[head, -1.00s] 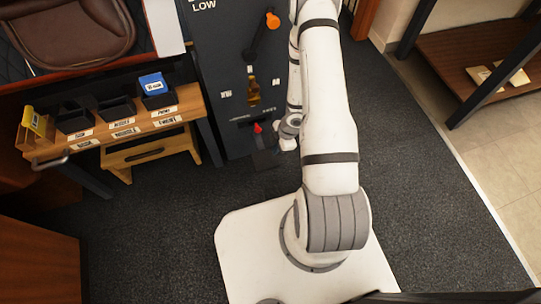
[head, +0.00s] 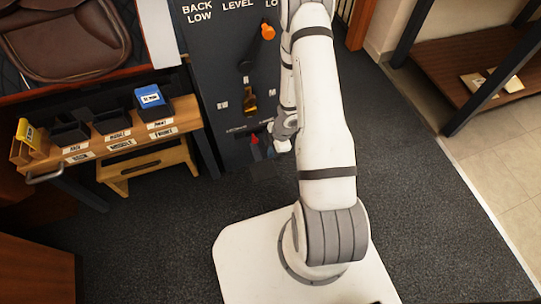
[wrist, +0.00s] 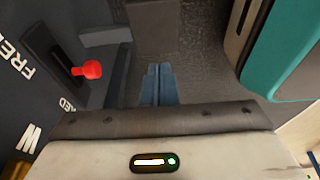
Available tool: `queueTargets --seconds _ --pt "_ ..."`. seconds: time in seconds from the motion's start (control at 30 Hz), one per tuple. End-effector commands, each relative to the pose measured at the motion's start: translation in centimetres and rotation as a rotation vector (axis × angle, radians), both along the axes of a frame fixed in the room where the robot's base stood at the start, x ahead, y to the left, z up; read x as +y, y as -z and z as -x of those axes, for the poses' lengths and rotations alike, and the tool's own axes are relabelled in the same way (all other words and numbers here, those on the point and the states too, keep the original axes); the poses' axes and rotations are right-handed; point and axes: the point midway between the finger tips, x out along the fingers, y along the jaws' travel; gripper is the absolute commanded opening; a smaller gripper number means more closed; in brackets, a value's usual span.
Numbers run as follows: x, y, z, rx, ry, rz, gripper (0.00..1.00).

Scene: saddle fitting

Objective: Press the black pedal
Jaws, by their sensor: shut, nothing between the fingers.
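The black pedal (head: 262,168) sits low at the foot of the dark panel, just above the carpet. In the wrist view a dark grey block (wrist: 105,36) juts from the panel's foot and looks like the same pedal. My gripper (wrist: 158,72) is shut and empty, its bluish fingers side by side and pointing at the floor area beside that block. In the head view my gripper (head: 271,153) is close above the pedal, right of the red lever. I cannot tell whether it touches the pedal.
A red-knobbed lever (head: 254,140) in a slot is just left of my gripper. An orange-knobbed lever (head: 267,31) is higher on the panel (head: 210,60). A bench with bins (head: 110,140) stands left. A teal-edged object (wrist: 287,50) is right in the wrist view. Carpet (head: 420,200) is free at right.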

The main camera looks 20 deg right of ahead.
Motion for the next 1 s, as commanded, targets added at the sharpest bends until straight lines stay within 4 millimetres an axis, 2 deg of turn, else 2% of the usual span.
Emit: queueTargets --seconds 0.03,0.1,0.4,0.5,0.7,1.0 --pt "0.3 1.7 0.1 0.002 -0.001 0.0 0.0" --pt "0.7 3.1 0.0 0.002 -0.001 0.0 0.0" --pt "2.4 8.6 -0.1 0.002 -0.001 0.0 0.0" --pt "2.3 10.0 -0.1 0.001 0.001 0.0 0.0" --pt "2.2 11.5 -0.2 0.0 0.001 0.0 0.0" --pt "2.2 11.7 -0.3 0.0 0.001 0.0 0.0"
